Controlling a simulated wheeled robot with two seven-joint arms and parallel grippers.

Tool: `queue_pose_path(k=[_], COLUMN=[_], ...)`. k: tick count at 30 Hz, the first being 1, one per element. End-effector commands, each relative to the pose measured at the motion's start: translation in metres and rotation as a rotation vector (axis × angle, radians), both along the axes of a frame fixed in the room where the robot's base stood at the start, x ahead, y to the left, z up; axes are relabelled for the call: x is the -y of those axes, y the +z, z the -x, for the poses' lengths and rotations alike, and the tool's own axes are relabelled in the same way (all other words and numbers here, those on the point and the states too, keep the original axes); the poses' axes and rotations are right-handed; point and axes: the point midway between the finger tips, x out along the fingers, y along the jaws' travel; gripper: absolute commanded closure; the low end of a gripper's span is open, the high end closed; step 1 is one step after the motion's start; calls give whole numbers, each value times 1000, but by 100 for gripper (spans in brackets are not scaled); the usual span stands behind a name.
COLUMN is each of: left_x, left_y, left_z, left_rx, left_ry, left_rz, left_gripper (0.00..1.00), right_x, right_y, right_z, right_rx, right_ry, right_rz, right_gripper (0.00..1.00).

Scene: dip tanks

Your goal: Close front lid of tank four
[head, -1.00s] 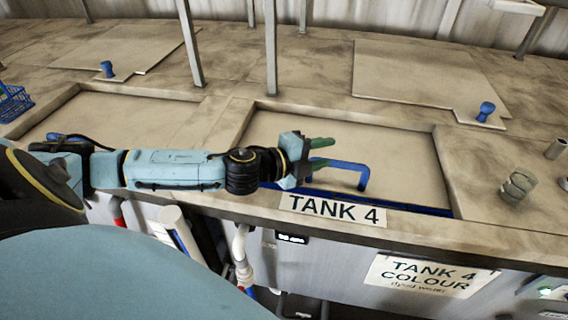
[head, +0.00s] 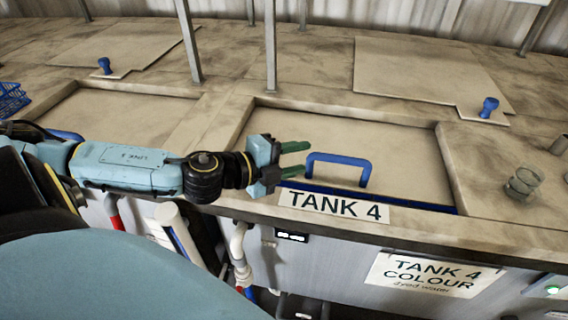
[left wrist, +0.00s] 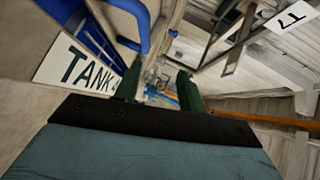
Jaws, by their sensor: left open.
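The tank four front lid (head: 400,150) is a beige panel lying flat in its recess behind the TANK 4 label (head: 333,207). It has a blue front edge (head: 400,203) and a blue arched handle (head: 340,159). My left gripper (head: 303,159) is open and empty. Its two green fingers point right, just left of the handle and apart from it. In the left wrist view, the fingers (left wrist: 158,88) are spread, with the blue handle (left wrist: 137,15) beyond them at the upper left. My right gripper is not in view.
A rear panel with a blue knob (head: 488,108) lies behind the tank. Upright metal posts (head: 270,50) stand behind the recess. A neighbouring recessed panel (head: 125,125) is at left, with a blue basket (head: 12,98) beyond.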

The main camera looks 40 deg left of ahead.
Motion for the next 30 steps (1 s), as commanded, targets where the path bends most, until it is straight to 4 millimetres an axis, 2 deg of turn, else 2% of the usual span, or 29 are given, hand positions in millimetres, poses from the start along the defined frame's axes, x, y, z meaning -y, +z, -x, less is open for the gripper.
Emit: queue_pose_path(k=[12, 30], left_x=[-9, -9], left_y=[3, 4], left_z=[25, 26], left_rx=[-3, 0], left_ry=[1, 1], left_rz=[-1, -1], left_gripper=[59, 59], right_x=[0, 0], right_y=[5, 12], right_z=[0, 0], right_rx=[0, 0], right_ry=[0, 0], right_rz=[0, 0], right_gripper=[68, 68])
